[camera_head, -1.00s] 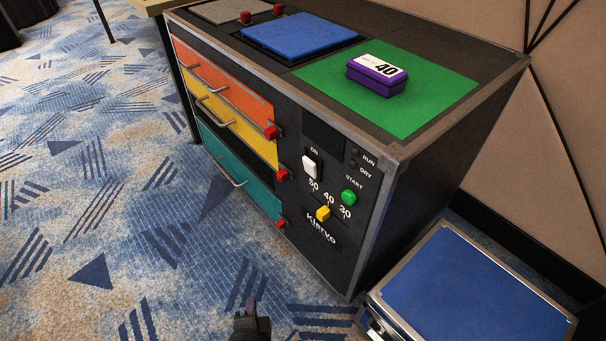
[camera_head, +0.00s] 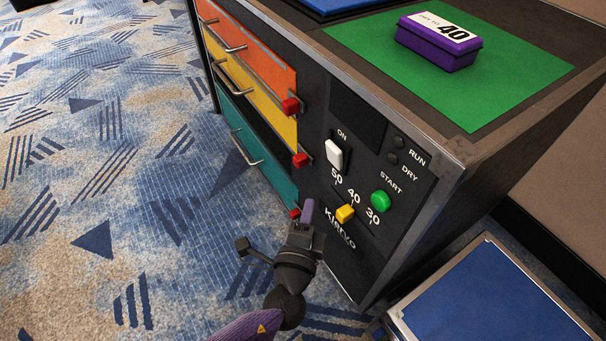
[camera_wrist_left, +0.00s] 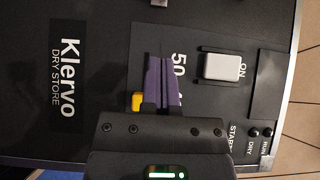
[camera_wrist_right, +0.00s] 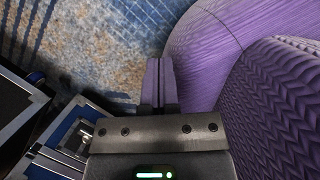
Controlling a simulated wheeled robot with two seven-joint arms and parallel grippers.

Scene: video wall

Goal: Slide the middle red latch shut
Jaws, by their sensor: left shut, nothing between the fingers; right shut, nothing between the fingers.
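The middle red latch (camera_head: 300,159) sits at the right end of the yellow drawer (camera_head: 270,110) in the head view. Another red latch (camera_head: 290,106) is above it at the orange drawer, and a third (camera_head: 295,213) is below at the teal drawer. My left gripper (camera_head: 307,211) is shut and empty, below the middle latch and beside the lowest one. In the left wrist view its purple fingertips (camera_wrist_left: 162,80) are in front of the black panel, near the "50" mark. My right gripper (camera_wrist_right: 160,82) is shut and empty over the carpet, seen only in its wrist view.
The panel carries a white switch (camera_head: 334,154), a yellow knob (camera_head: 345,213) and a green button (camera_head: 380,201). A purple tin marked 40 (camera_head: 440,45) stands on the green mat (camera_head: 500,95). A blue-topped case (camera_head: 485,300) is at lower right. Carpet at left is open.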

